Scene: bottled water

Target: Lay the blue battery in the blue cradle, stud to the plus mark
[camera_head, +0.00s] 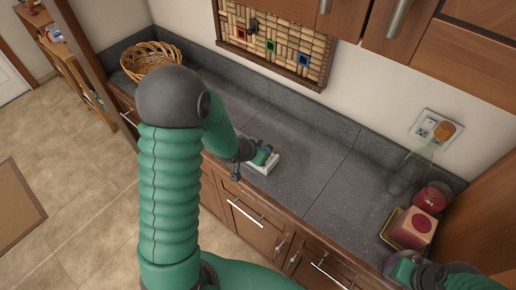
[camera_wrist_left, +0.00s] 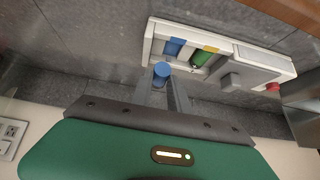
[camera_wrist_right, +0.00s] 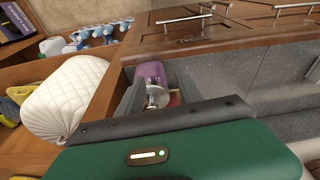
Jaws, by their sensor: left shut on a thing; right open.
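My left gripper (camera_wrist_left: 164,98) is shut on the blue battery (camera_wrist_left: 161,70), whose round end points away from the wrist. I cannot tell which end has the stud. Just beyond it in the left wrist view is a white holder (camera_wrist_left: 148,48) with the blue cradle (camera_wrist_left: 175,46) and a green battery or cradle (camera_wrist_left: 202,58) beside it. The plus mark cannot be made out. The battery appears apart from the blue cradle. In the head view the white holder (camera_head: 267,164) stands on the counter by my left gripper (camera_head: 258,157). My right gripper (camera_wrist_right: 155,98) is open.
A purple item (camera_wrist_right: 151,71) and a metal-looking piece (camera_wrist_right: 157,97) show near my right fingers. A pink box (camera_head: 413,229) and a red round item (camera_head: 431,198) stand at the counter's right end. A wicker basket (camera_head: 150,60) sits far left. The middle counter (camera_head: 330,150) is clear.

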